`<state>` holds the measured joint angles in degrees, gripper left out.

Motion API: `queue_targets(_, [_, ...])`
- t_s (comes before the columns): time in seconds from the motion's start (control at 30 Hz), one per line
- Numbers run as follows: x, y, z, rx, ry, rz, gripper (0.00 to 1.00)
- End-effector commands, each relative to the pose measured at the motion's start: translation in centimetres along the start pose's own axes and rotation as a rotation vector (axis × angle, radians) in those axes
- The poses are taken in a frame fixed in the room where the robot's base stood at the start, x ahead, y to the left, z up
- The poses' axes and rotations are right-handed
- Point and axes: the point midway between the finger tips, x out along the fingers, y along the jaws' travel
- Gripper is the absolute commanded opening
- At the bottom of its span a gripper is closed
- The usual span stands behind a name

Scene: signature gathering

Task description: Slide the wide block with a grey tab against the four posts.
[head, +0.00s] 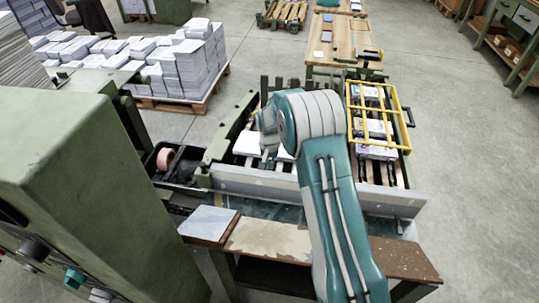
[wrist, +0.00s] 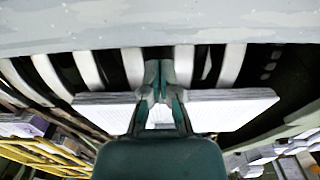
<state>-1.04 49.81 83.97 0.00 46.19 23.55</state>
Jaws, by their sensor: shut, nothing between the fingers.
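A wide white paper block (head: 250,144) lies on the slatted bed of the machine, partly hidden behind my arm in the head view. In the wrist view the block (wrist: 225,105) spans both sides of my gripper (wrist: 160,70). My gripper is shut and empty, its fingertips past the block's edge on the side of the pale grey rail. Whether it touches the block I cannot tell. In the head view my gripper (head: 268,160) points down beside the block. Dark upright posts (head: 265,88) stand beyond the block, partly covered by my arm. I cannot make out the grey tab.
The pale grey rail (head: 260,184) runs along the near side of the bed. A yellow frame (head: 378,85) over more blocks stands to the right. A green machine housing (head: 80,190) fills the left. A wooden ledge (head: 265,238) lies in front.

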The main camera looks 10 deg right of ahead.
Motion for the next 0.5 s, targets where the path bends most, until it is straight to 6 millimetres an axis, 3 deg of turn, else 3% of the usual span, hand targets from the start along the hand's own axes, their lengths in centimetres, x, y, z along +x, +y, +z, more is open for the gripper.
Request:
queue_targets(0.1, [2.4, 0.0, 0.1, 0.000, -0.003, 0.001, 0.00])
queue_targets(0.3, [2.3, 0.0, -2.7, 0.000, 0.002, -0.001, 0.00])
queue_targets(0.5, [2.2, 0.0, -3.9, 0.001, 0.001, 0.000, 0.00])
